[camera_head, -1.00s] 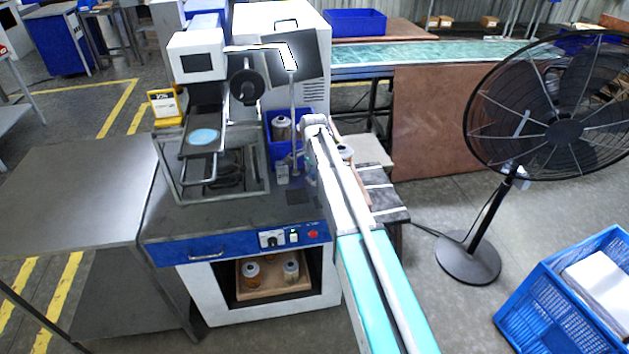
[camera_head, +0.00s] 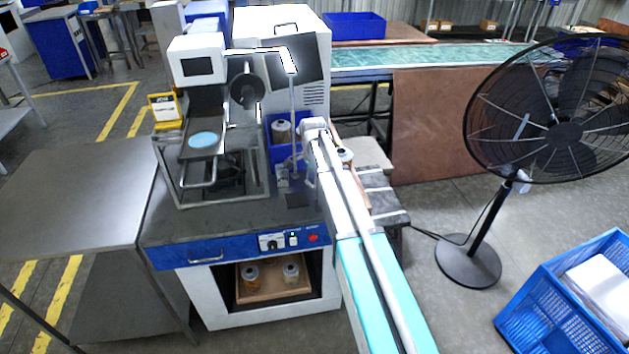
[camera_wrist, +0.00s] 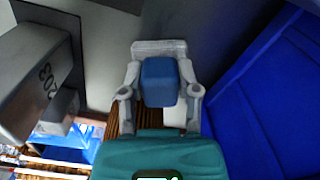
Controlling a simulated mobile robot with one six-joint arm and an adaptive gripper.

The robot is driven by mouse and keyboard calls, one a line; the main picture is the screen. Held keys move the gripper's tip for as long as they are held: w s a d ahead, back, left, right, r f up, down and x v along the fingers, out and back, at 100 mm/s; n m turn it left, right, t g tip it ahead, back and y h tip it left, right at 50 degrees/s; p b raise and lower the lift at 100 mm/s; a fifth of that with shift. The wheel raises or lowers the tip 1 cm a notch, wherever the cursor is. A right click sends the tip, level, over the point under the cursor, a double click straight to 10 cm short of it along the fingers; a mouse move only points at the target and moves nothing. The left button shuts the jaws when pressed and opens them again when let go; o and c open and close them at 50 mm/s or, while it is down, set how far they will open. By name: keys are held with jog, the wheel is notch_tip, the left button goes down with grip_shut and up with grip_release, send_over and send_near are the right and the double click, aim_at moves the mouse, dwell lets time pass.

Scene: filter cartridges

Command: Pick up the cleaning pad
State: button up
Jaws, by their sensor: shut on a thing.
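In the wrist view, my gripper (camera_wrist: 160,72) is shut on a small blue block, which I take to be the cleaning pad (camera_wrist: 160,84). The pad sits between the two grey fingers, and a pale grey piece lies across its far end. I cannot tell whether it touches anything below. In the head view, my arm reaches to the right side of the machine table, beside a blue bin. There my gripper and the pad are mostly hidden by the arm.
The blue bin (camera_head: 275,153) with a cartridge stands close left of my arm; its wall fills the wrist view's right side (camera_wrist: 262,110). A grey numbered block (camera_wrist: 45,85) is close on the left there.

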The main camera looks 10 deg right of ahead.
grip_shut()
jog(key=shift+r, duration=0.1)
jog(key=shift+r, duration=0.1)
notch_tip(320, 180, up, 18)
jog(key=p, duration=1.8)
jog(key=shift+f, duration=0.2)
jog(key=shift+d, duration=0.1)
